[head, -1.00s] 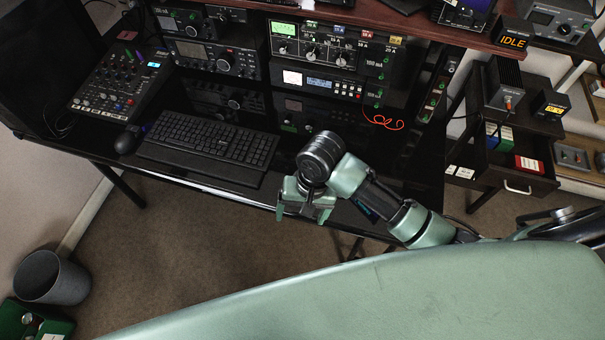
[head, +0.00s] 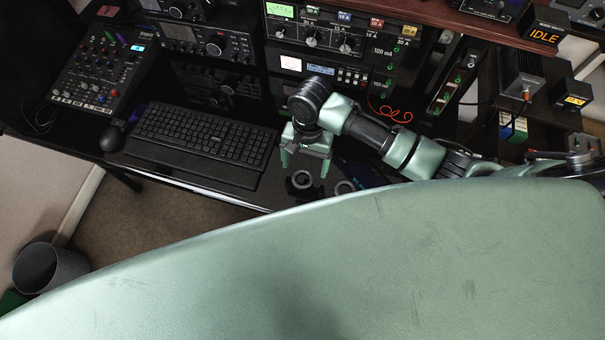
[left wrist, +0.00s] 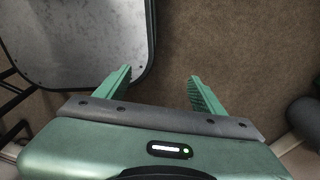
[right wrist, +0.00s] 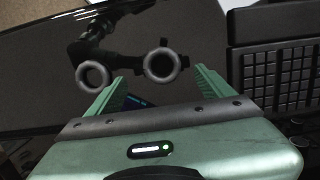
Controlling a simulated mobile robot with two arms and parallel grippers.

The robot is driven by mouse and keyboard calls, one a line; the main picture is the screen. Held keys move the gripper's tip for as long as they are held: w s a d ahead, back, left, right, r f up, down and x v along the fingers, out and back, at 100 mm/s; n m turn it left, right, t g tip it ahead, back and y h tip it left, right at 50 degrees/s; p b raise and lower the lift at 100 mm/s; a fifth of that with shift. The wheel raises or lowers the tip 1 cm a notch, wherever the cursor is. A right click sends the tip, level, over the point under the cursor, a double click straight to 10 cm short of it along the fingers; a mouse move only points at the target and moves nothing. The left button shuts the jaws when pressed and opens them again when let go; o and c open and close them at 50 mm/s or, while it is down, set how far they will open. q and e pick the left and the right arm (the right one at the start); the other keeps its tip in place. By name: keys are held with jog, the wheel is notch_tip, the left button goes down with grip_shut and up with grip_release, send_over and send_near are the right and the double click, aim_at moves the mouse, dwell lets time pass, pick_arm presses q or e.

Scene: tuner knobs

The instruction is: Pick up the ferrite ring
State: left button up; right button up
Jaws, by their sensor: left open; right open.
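Two dark grey rings lie flat on the glossy black desk; I cannot tell from looks which is the ferrite ring. One ring (head: 293,183) sits just below my right gripper (head: 304,165) in the head view, with the other ring (head: 337,189) to its right. In the right wrist view the first ring (right wrist: 163,79) lies between the open fingers' line, and the second ring (right wrist: 93,87) lies left of the left fingertip. My right gripper is open, empty and above the desk. My left gripper (left wrist: 160,73) is open and empty over the carpet.
The keyboard (head: 200,135) and mouse (head: 113,136) lie left of the right gripper. Radio equipment (head: 320,35) stands behind, with a red wire (head: 390,113) in front. A grey bin (head: 45,270) stands on the floor.

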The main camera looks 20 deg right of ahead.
aim_at(303, 180)
jog(key=f, duration=0.3)
jog(key=shift+s+a+f+p, duration=0.2)
jog(key=shift+a+f+p, duration=0.1)
jog(key=shift+f, duration=0.4)
jog(key=c, duration=1.5)
pick_arm(q)
jog(key=shift+w+r, duration=0.3)
jog(key=shift+r, duration=0.15)
